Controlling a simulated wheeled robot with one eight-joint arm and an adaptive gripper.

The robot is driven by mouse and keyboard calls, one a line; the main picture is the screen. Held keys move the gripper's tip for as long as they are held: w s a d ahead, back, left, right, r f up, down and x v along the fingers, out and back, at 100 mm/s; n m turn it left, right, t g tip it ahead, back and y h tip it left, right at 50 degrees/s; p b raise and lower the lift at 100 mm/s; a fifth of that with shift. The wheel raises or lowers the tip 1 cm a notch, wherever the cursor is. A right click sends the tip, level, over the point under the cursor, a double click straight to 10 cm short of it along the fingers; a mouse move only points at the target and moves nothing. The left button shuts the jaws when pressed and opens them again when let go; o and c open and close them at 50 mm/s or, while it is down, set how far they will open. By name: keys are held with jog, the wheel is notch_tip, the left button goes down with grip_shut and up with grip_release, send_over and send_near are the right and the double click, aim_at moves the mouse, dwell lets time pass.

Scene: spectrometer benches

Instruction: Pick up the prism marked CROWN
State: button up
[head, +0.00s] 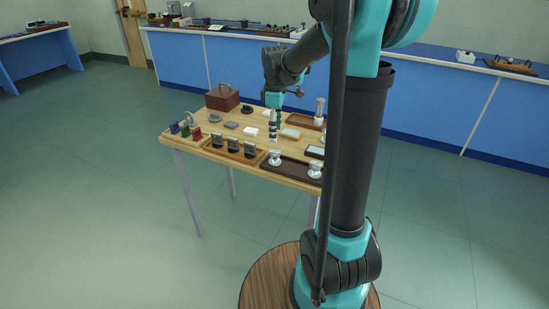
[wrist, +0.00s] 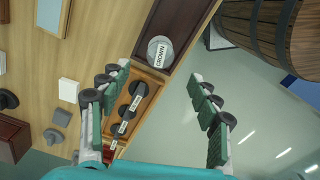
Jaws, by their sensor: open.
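The prism marked CROWN (wrist: 160,52) is a pale, round-topped piece in the wrist view, its label upside down. It stands at one end of a dark tray (wrist: 178,18). In the head view it appears to be the pale piece (head: 275,158) at the left end of the dark tray (head: 296,172). My gripper (wrist: 158,76) is open and empty, its fingers on either side of the view and the prism seen just beyond the gap between the fingertips.
A wooden tray (head: 211,148) with three dark labelled pieces adjoins the dark tray. Another pale piece (head: 315,170) stands at the dark tray's right end. A brown box (head: 222,98) and several small blocks sit on the table.

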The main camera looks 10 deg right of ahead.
aim_at(275, 151)
notch_tip(275, 151, down, 11)
jog(key=shift+f, duration=0.1)
dwell(0.5)
jog(key=c, duration=1.3)
